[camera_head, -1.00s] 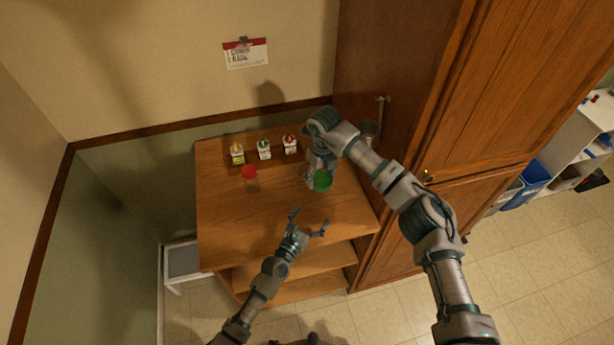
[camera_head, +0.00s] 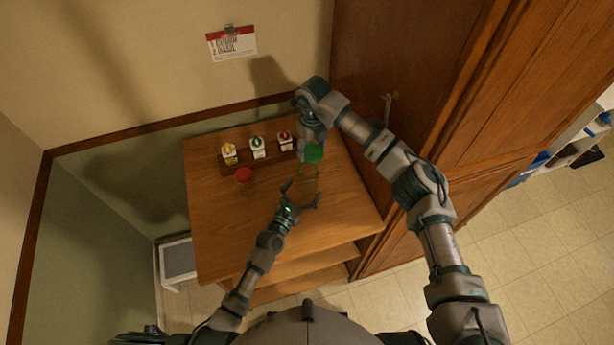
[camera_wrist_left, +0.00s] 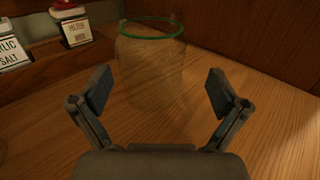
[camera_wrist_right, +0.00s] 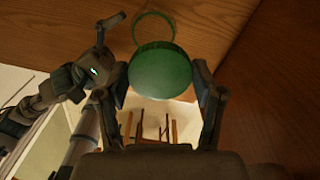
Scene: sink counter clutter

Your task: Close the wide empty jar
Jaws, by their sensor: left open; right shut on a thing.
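The wide empty jar (camera_wrist_left: 150,72) is clear glass with a green rim and stands upright and open on the counter. In the head view the jar (camera_head: 309,182) is just beyond my left gripper (camera_head: 302,192). In the left wrist view my left gripper (camera_wrist_left: 157,90) is open, its fingers apart on either side of the jar's near side, with no clear contact. My right gripper (camera_wrist_right: 160,88) is shut on the round green lid (camera_wrist_right: 160,70). In the head view the lid (camera_head: 314,153) is held above and slightly behind the jar, apart from its rim (camera_wrist_right: 153,28).
Several spice bottles (camera_head: 257,148) sit in a wooden rack at the back. A tall wooden cabinet (camera_head: 400,70) borders the right. The front left counter is clear.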

